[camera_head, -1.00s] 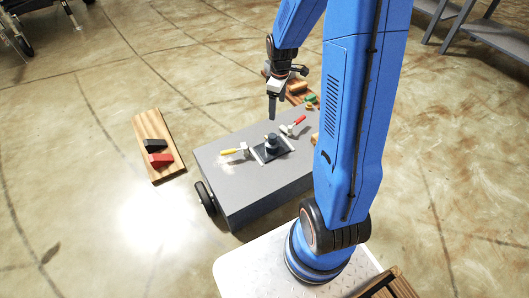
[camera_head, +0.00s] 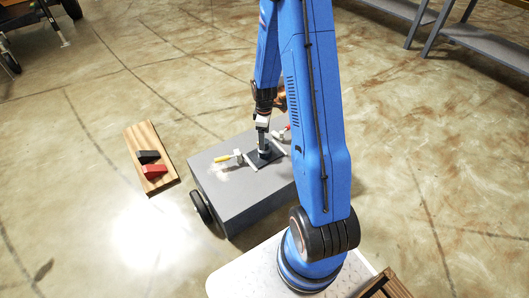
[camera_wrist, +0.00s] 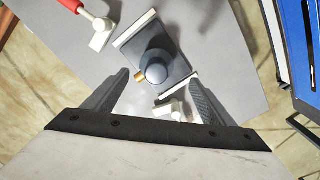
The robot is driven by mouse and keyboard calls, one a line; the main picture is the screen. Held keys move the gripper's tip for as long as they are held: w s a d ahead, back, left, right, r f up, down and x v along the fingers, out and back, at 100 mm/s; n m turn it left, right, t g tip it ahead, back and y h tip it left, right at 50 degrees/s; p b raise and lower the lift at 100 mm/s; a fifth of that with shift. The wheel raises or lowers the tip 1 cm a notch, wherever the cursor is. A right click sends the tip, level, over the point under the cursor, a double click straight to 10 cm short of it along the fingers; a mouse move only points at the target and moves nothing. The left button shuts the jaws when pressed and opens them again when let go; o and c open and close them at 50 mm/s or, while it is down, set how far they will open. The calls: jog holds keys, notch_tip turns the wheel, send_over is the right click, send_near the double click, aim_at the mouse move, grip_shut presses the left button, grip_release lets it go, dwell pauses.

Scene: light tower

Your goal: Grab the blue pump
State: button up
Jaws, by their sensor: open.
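The blue pump (camera_wrist: 156,66) is a dark slate-blue block with a round knob and a small brass fitting. It sits on a dark plate on top of the grey box (camera_head: 228,186). In the head view the pump (camera_head: 264,154) is partly hidden by my gripper (camera_head: 262,138), which points down just above it. In the wrist view my gripper (camera_wrist: 158,80) is open, its fingers apart on either side of the knob's near side. Nothing is held. Whether the fingers touch the pump cannot be told.
A wooden board (camera_head: 141,142) with black and red blocks lies on the floor at left. Grey shelving (camera_head: 450,38) stands at top right.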

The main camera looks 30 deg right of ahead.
aim_at(271, 153)
notch_tip(271, 153, down, 4)
jog(key=shift+f, duration=0.1)
jog(key=shift+w+d+f, duration=0.1)
jog(key=shift+d+f, duration=0.05)
jog(key=shift+f, duration=1.15)
jog(key=shift+w+d+f, duration=0.1)
jog(key=shift+f, duration=1.2)
jog(key=shift+c, duration=0.4)
grip_shut()
